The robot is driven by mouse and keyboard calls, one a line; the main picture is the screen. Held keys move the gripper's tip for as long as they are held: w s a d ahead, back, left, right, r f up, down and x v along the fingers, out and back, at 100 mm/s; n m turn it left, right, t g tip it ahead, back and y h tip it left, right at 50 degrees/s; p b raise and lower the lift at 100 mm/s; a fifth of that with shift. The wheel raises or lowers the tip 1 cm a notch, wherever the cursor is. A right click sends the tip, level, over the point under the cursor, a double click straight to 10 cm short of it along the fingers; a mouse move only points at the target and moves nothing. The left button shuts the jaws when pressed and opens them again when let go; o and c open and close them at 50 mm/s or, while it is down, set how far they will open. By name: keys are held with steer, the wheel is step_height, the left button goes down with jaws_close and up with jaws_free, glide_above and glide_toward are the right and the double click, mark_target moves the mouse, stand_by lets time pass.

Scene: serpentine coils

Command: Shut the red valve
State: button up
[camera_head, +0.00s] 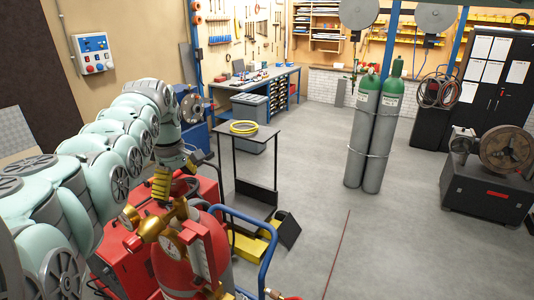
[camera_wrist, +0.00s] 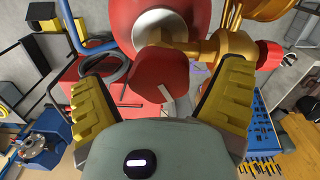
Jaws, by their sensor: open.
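A red tank (camera_head: 180,268) with brass fittings (camera_head: 150,226) stands at the bottom of the head view. In the wrist view, a red round knob (camera_wrist: 160,82), which looks like the red valve, sits below the tank's pale collar and beside a brass fitting (camera_wrist: 207,47). My gripper (camera_wrist: 163,70) is open, its yellow fingers on either side of the knob, with visible gaps. In the head view my gripper (camera_head: 168,186) is just above the brass fittings; the knob cannot be made out clearly there.
A second red cap (camera_wrist: 268,55) ends the brass fitting at the right. A blue trolley handle (camera_head: 262,225) stands beside the tank. A small dark table (camera_head: 245,135) holds a yellow coil. Two grey gas cylinders (camera_head: 370,130) stand further off, with clear floor between.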

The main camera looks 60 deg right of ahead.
steer(key=shift+s+d+f, duration=0.1)
steer(key=shift+c, duration=0.4)
steer(key=c, duration=1.1)
